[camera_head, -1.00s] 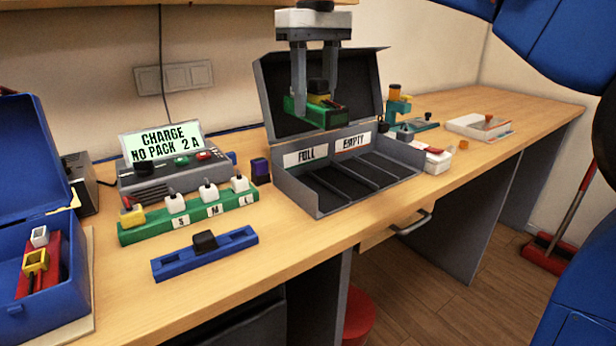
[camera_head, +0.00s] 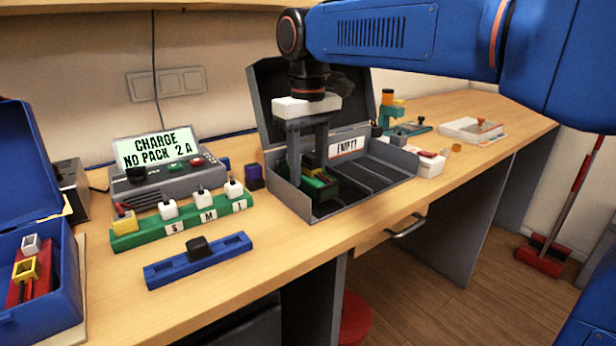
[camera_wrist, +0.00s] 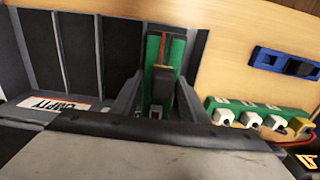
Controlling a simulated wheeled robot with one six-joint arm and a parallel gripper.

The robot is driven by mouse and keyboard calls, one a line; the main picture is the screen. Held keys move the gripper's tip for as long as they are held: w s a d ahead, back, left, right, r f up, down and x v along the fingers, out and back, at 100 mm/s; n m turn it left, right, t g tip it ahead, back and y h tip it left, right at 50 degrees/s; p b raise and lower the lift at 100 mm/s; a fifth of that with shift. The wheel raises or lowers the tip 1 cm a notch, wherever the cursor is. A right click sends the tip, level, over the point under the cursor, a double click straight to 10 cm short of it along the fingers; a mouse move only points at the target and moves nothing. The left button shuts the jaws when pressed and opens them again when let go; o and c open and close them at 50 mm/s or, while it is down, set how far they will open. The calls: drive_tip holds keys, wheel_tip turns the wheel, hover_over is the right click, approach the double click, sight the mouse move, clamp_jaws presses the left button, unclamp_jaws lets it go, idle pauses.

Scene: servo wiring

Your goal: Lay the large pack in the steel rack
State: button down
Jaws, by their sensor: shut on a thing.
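The large pack is a green block (camera_head: 318,188) with a dark top piece and red detail. My gripper (camera_head: 311,182) is shut on it, pointing down inside the steel rack (camera_head: 287,190). The pack is in the rack's left part, where the FULL label is hidden behind my gripper; the EMPTY label (camera_head: 347,146) shows to the right. In the wrist view the pack (camera_wrist: 153,70) lies between my two fingers, along the end compartment beside the rack wall. I cannot tell whether it touches the rack floor.
The rack's grey lid stands open behind my gripper. Left of the rack are a charger (camera_head: 165,175) reading NO PACK, a green strip (camera_head: 180,226) with plugs, a blue bar (camera_head: 170,271) and a blue toolbox (camera_head: 40,300). The compartments to the right look empty.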

drive_tip(key=shift+f, duration=1.1)
drive_tip(key=shift+f, duration=0.1)
drive_tip(key=c, duration=1)
unclamp_jaws()
drive_tip(key=shift+c, duration=0.2)
wheel_tip(320, 180, up, 12)
drive_tip(key=shift+r, duration=0.1)
drive_tip(key=s+d+f+m+t, duration=0.1)
drive_tip(key=s+d+f, duration=0.1)
drive_tip(key=d, duration=0.3)
drive_tip(key=s+d+f+m, duration=0.1)
drive_tip(key=s+d+f, duration=0.15)
drive_tip(key=d, duration=0.25)
drive_tip(key=s+d+f+m+t, duration=0.2)
drive_tip(key=s+d+f, duration=0.6)
drive_tip(key=f, duration=0.4)
drive_tip(key=s+d+f+m+t, duration=0.1)
drive_tip(key=s+d+f+m, duration=0.2)
drive_tip(key=s+d+f, duration=0.5)
wheel_tip(320, 180, down, 5)
drive_tip(key=shift+d+r+t, duration=0.1)
drive_tip(key=shift+d+t, duration=0.3)
drive_tip(key=shift+d, duration=0.1)
